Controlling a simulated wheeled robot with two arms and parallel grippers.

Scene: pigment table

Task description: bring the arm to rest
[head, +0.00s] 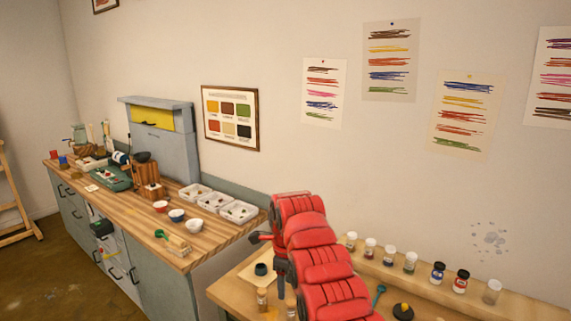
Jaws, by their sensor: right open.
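My right arm, red and dark grey, rises from the bottom edge and bends over the near wooden table (232,289). My right gripper (281,274) is at the bent end of that arm, over the left part of this table. It is open, and I see nothing held in it. Its fingertips are small and partly lost against the bottles behind and below. The arm hides the middle of the table. My left gripper is not in view.
Near the gripper stand a dark teal pot (261,269) and a small bottle (262,299). Several jars (410,262) line the back ledge; a black-and-yellow item (403,312) lies right of my arm. A cluttered counter (205,247) with white trays (239,211) stands left.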

